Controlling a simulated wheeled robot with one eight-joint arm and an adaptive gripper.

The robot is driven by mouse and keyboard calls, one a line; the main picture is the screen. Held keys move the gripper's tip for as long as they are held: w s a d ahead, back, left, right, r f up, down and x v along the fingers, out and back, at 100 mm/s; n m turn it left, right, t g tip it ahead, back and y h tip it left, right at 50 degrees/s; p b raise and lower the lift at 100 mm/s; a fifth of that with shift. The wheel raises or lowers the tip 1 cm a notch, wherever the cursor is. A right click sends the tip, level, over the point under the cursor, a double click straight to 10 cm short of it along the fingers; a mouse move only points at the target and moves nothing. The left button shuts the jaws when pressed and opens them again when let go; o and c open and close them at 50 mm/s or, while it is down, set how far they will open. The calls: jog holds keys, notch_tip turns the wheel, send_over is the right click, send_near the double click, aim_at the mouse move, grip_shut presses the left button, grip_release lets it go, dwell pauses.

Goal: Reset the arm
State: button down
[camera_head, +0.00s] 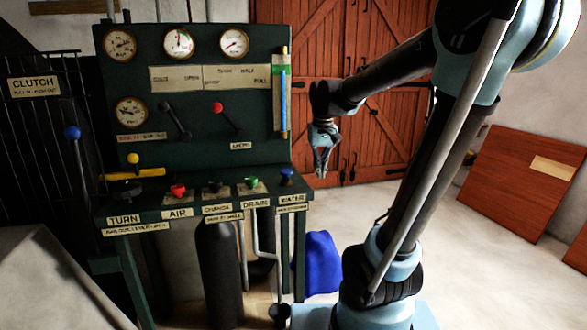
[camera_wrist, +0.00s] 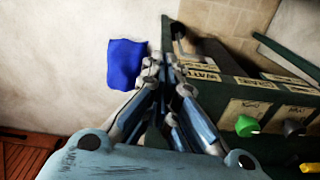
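My gripper (camera_head: 321,172) hangs fingers down in the air to the right of the green control bench (camera_head: 196,194), in front of the red wooden doors. My arm reaches in from the upper right with its elbow bent. In the wrist view the fingers of my gripper (camera_wrist: 162,66) run together to nearly meeting tips, with nothing seen between them. The fingers are apart from the bench in the head view.
The bench carries gauges, levers and coloured valve knobs, with a green knob (camera_wrist: 247,126) near my gripper's right in the wrist view. A blue object (camera_head: 322,263) lies low beside the bench. A wooden panel (camera_head: 522,182) leans at the right wall.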

jog(key=s+d+f, duration=0.3)
jog(key=s+f, duration=0.2)
jog(key=s, duration=0.1)
jog(key=s+d+f+m+t, duration=0.1)
jog(key=s+d+f, duration=0.3)
jog(key=s, duration=0.3)
jog(key=s+d+f+m, duration=0.1)
jog(key=s+d+f, duration=0.2)
jog(key=s+f, duration=0.3)
jog(key=shift+s+d, duration=0.15)
jog(key=shift+s, duration=0.4)
jog(key=shift+w+f, duration=0.15)
jog(key=shift+w, duration=0.35)
